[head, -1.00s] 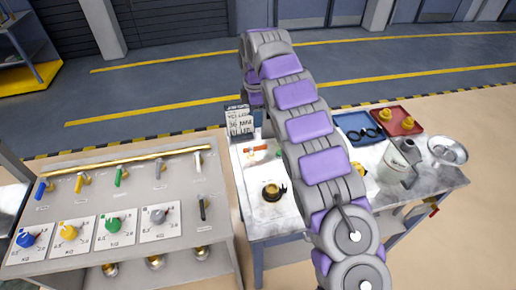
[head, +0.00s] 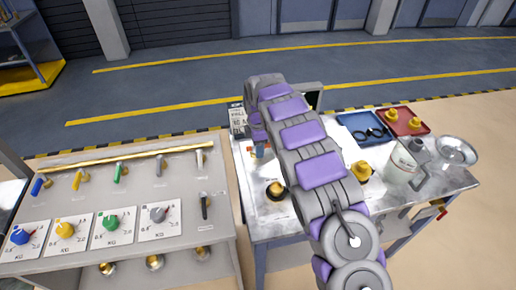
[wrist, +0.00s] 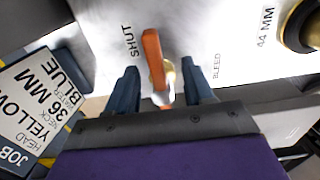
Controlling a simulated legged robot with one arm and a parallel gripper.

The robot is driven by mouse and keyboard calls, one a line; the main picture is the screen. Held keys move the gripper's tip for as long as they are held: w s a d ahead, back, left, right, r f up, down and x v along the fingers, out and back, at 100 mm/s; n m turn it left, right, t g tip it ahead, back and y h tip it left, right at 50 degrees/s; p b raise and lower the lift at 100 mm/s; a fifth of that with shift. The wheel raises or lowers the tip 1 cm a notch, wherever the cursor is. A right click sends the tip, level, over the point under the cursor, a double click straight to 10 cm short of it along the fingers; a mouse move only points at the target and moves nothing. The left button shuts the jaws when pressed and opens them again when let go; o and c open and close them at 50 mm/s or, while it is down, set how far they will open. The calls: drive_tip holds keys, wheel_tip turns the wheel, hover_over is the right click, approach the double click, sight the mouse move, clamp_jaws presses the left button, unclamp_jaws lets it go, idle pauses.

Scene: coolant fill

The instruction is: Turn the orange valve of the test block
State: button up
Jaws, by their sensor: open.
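My gripper (wrist: 160,70) is open, with one dark blue finger on each side of the lever. Gaps show between the fingers and the lever, so it is not gripped. In the head view my arm covers part of the block and the valve is mostly hidden.
A job card (wrist: 35,105) stands beside the block. A blue tray (head: 362,128), a red tray (head: 404,122) and a grey jug (head: 402,165) are to the right. A valve panel (head: 120,195) is at left.

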drive_tip(key=shift+a+f, duration=0.2)
drive_tip(key=shift+d, duration=0.1)
drive_tip(key=shift+d, duration=0.15)
drive_tip(key=shift+c, duration=1.4)
clamp_jaws()
drive_tip(key=shift+r, duration=0.1)
